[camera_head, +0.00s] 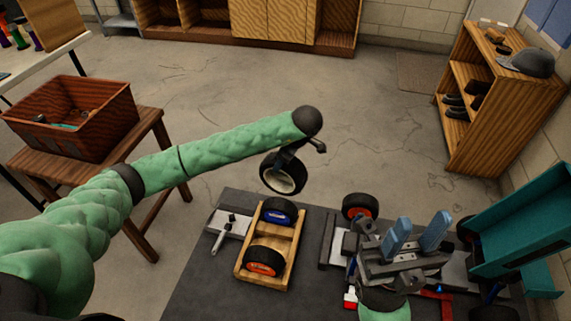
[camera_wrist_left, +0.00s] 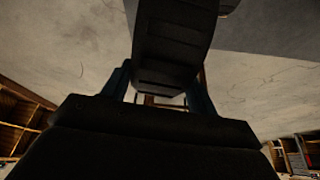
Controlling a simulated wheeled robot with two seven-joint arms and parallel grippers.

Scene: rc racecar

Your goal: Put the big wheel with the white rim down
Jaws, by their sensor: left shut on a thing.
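The big wheel with the white rim (camera_head: 298,183) hangs in the air above the floor, just beyond the wooden tray, with its rim tilted toward the camera. My left gripper (camera_head: 287,154) is shut on its tyre at the top. In the left wrist view the dark treaded tyre (camera_wrist_left: 172,50) sits between the two fingers and hides much of the scene. My right gripper (camera_head: 416,236) points up with its two blue fingers apart and nothing between them. It is over the racecar parts at the right.
The wooden tray (camera_head: 243,272) on the dark mat (camera_head: 205,285) holds a blue-rimmed and an orange-rimmed wheel. A grey part (camera_head: 231,226) lies left of it. The racecar, with an orange-rimmed wheel (camera_head: 360,207), is at right. A wooden box (camera_head: 98,140) stands on a small table at left.

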